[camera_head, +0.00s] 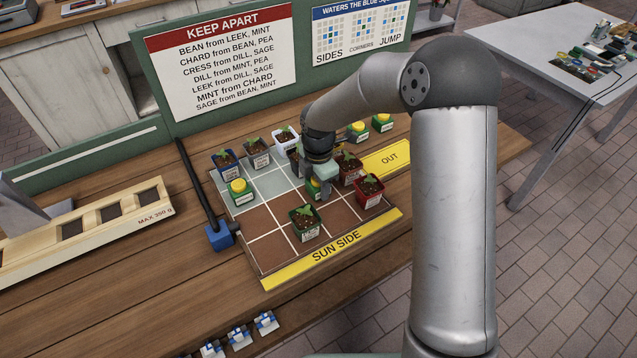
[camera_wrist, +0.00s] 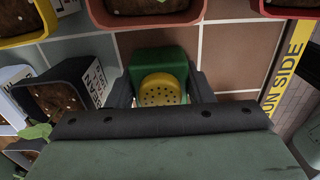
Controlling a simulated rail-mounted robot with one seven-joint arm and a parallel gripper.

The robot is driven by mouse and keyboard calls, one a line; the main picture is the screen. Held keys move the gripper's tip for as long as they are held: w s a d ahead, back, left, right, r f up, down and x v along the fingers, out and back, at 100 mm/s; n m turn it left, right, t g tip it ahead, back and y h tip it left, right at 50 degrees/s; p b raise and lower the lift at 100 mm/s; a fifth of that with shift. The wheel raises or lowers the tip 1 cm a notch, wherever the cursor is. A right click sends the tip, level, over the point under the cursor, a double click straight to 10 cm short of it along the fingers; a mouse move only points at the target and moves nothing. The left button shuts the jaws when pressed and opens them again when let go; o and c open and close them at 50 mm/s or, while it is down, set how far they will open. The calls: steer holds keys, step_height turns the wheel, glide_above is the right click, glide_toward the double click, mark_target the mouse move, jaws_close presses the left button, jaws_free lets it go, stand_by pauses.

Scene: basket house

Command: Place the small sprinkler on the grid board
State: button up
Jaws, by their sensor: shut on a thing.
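My gripper (camera_head: 318,190) is over the right-middle part of the grid board (camera_head: 268,245), among potted seedlings. In the wrist view my gripper (camera_wrist: 160,92) is shut on a small sprinkler (camera_wrist: 160,88), a green block with a yellow perforated dome, with one finger on each side. In the head view the arm and gripper mostly hide this sprinkler. I cannot tell whether its base touches the board. Another green-and-yellow sprinkler (camera_head: 240,190) stands at the board's left edge. Two more sprinklers, one (camera_head: 357,131) and another (camera_head: 382,122), stand behind the board at the right.
A green pot (camera_head: 305,222) stands near the front, a red pot (camera_head: 370,190) right of my gripper, and blue (camera_head: 225,160), grey (camera_head: 258,153) and white (camera_head: 286,138) pots along the back. Brown front-left squares are bare. A yellow OUT plate (camera_head: 387,159) lies at right.

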steer(key=shift+f, duration=0.15)
steer(key=o, duration=1.1)
steer(key=shift+c, duration=0.2)
step_height(320, 180, up, 12)
steer(key=shift+r, duration=0.2)
steer(key=s+d+m, duration=0.4)
steer(key=s+m, duration=0.4)
steer(key=s, duration=0.1)
steer(key=s+d+r+m, duration=0.1)
steer(key=s+d+m, duration=0.4)
steer(key=s+m, duration=0.3)
steer(key=s+d+m, duration=0.5)
steer(key=s+m, duration=0.3)
steer(key=s, duration=0.2)
steer(key=shift+s+d+r, duration=0.25)
steer(key=shift+s, duration=0.05)
